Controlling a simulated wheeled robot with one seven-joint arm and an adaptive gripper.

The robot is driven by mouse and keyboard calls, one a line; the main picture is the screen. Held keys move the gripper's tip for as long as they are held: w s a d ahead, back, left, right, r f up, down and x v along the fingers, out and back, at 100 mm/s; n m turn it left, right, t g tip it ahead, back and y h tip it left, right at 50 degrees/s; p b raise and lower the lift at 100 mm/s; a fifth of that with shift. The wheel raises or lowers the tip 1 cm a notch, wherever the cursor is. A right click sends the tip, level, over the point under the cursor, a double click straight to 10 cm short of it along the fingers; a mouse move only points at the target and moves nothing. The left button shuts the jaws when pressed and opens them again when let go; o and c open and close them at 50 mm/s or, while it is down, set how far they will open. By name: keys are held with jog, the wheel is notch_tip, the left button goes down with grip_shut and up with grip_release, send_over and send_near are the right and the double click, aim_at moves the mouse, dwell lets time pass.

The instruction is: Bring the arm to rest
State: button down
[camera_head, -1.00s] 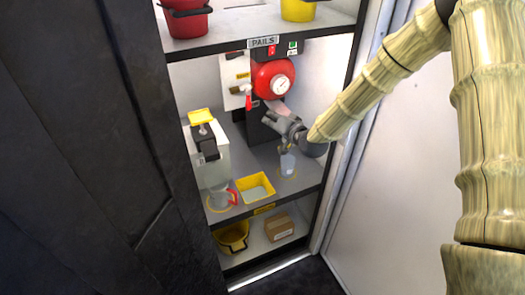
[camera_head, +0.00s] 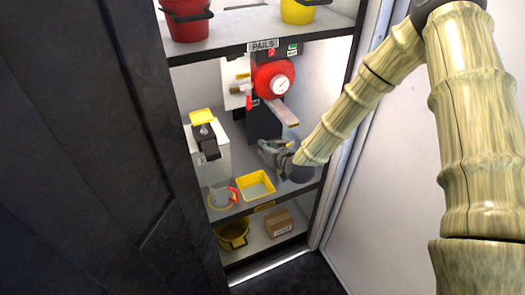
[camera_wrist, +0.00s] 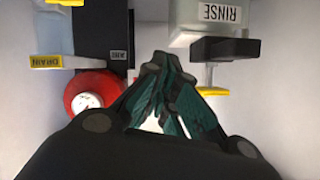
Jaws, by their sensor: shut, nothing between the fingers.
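My bamboo-patterned arm reaches in from the right in the head view. My gripper (camera_head: 268,147) is shut and empty, low over the middle shelf, in front of the dark stand of the red round unit (camera_head: 270,80) with its white gauge. In the wrist view my gripper (camera_wrist: 160,62) also shows, its fingers together with nothing between them. The clear cup near the gripper is mostly hidden behind my wrist in the head view.
A yellow tray (camera_head: 255,185) and a clear jug with a red handle (camera_head: 221,196) stand on the middle shelf, left of my gripper. A white dispenser box (camera_head: 207,160) stands further left. The cabinet's right side panel (camera_head: 345,150) is close to my forearm.

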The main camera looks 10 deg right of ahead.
jog(key=s+d+f+g+h+b, duration=0.15)
jog(key=s+f+g, duration=0.45)
jog(key=s+f, duration=1.4)
jog(key=s+d+f+g+h, duration=0.1)
jog(key=s+d+f+g, duration=0.2)
jog(key=s, duration=1)
jog(key=s+d+f+m+g+h, duration=0.1)
jog(key=s+d, duration=0.4)
jog(key=s, duration=0.9)
jog(key=f+g+h, duration=0.1)
jog(key=g, duration=0.1)
jog(key=shift+s+f+g+b, duration=0.15)
jog(key=shift+f+g+b, duration=0.15)
jog(key=shift+f+b, duration=0.1)
